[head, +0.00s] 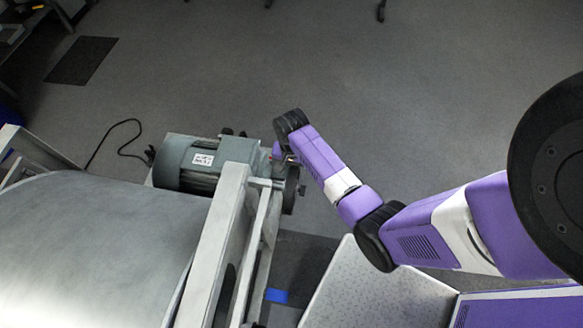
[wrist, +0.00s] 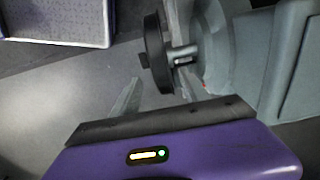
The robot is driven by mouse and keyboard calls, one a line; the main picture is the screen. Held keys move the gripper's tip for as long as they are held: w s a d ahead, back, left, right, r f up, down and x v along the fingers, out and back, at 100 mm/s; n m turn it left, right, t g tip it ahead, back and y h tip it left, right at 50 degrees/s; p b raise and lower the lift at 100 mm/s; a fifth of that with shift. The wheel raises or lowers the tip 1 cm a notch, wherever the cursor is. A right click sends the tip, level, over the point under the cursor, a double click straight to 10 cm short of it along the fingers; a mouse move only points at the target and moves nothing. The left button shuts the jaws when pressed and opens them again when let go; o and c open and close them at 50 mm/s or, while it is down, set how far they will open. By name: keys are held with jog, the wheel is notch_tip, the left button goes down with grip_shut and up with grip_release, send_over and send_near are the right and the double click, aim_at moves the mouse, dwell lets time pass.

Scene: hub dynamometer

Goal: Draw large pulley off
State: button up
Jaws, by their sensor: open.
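A dark, wheel-like pulley (wrist: 154,54), which I take to be the large pulley, sits on a metal shaft (wrist: 182,55) at the side of the grey-green motor (wrist: 265,62). In the head view the pulley (head: 291,190) shows edge-on, to the right of the motor (head: 185,165). My gripper (wrist: 156,84) is open and empty. In the wrist view its fingers point toward the pulley's lower edge, one to each side of it; I cannot tell whether they touch it. In the head view the fingertips are largely hidden by my wrist.
A large grey drum (head: 95,245) and its metal frame (head: 226,230) stand left of my arm. A light speckled surface (head: 375,290) lies at the lower right. A black cable (head: 118,135) lies behind the motor. The floor beyond my arm is clear.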

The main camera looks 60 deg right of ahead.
aim_at(292, 178)
notch_tip(292, 178, down, 5)
jog(key=b, duration=0.4)
jog(key=shift+f, duration=0.1)
jog(key=shift+f+b, duration=1.3)
jog(key=shift+f, duration=0.5)
grip_shut()
jog(key=shift+w+r+p, duration=0.1)
jog(key=shift+r+p, duration=0.15)
jog(key=shift+p, duration=0.15)
dwell(0.3)
jog(key=shift+s+d+p, duration=0.2)
jog(key=shift+s+p, duration=0.1)
jog(key=shift+s, duration=0.2)
jog(key=shift+s+d+p, duration=0.2)
jog(key=shift+s+p, duration=0.05)
jog(key=shift+s, duration=0.2)
jog(key=s+d+p, duration=0.2)
jog(key=s+p, duration=0.1)
jog(key=s, duration=0.3)
jog(key=shift+s+d, duration=0.15)
jog(key=shift+s, duration=0.15)
dwell(0.6)
